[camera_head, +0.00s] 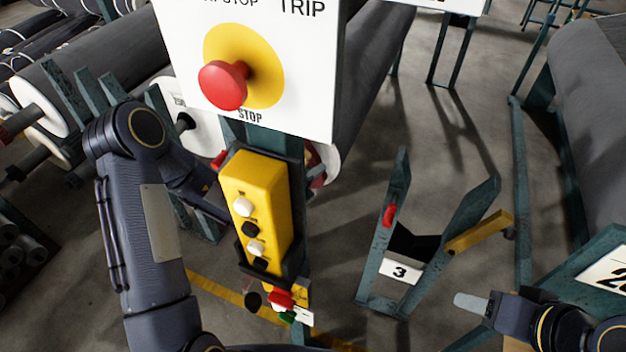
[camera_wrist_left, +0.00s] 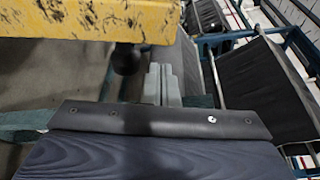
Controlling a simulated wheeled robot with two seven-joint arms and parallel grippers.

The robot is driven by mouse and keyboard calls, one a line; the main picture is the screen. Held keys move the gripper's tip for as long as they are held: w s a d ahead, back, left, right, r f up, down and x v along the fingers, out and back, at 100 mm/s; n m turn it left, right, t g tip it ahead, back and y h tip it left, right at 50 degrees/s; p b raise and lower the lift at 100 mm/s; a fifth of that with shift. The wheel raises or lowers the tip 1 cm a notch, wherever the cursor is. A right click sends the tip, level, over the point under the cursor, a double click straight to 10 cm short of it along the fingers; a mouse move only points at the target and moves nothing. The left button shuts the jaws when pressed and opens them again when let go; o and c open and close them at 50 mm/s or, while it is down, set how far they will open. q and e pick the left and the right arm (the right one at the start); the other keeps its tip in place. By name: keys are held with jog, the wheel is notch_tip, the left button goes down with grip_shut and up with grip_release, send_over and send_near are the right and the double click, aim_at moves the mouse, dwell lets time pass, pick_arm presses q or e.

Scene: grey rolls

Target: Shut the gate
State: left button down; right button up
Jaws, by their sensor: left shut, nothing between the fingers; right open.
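A yellow bar (camera_head: 480,232) with a dark knob at its end sticks out from the right arm of the stand marked 3 (camera_head: 400,270). In the left wrist view, a scuffed yellow bar (camera_wrist_left: 80,20) with a black knob (camera_wrist_left: 126,58) under it fills the upper left; I cannot tell whether it is the same bar. My left gripper (camera_wrist_left: 163,84) is shut and empty, just right of that knob and apparently apart from it. In the head view it is hidden behind the control box. My right gripper (camera_head: 472,302) is open and empty, low right, in front of the stand.
A yellow push-button box (camera_head: 255,205) hangs on a post under a white sign with a red stop button (camera_head: 223,85), in front of my left forearm. Bare floor (camera_head: 450,140) lies behind the numbered stand.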

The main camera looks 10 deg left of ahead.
aim_at(308, 161)
pick_arm(q)
jog(key=shift+w+a+r, duration=0.1)
jog(key=shift+a+r, duration=0.1)
jog(key=shift+a, duration=0.35)
jog(key=shift+a+r, duration=0.2)
jog(key=shift+a, duration=0.35)
jog(key=shift+w+a+r+n+p, duration=0.1)
jog(key=shift+a+r+n+p, duration=0.05)
jog(key=shift+a+p, duration=0.15)
jog(key=shift+w+a+r+n+p, duration=0.1)
jog(key=shift+a+r+n+p, duration=0.05)
jog(key=shift+a, duration=0.25)
jog(key=w+a+f+n+t, duration=0.1)
jog(key=a+n, duration=0.4)
jog(key=a, duration=0.4)
jog(key=w+a+f+n+t+h, duration=0.1)
jog(key=w+a+n+t, duration=0.1)
jog(key=a+n, duration=0.3)
jog(key=shift+w+a+f, duration=0.25)
jog(key=shift+a+f, duration=0.15)
jog(key=shift+a, duration=1.95)
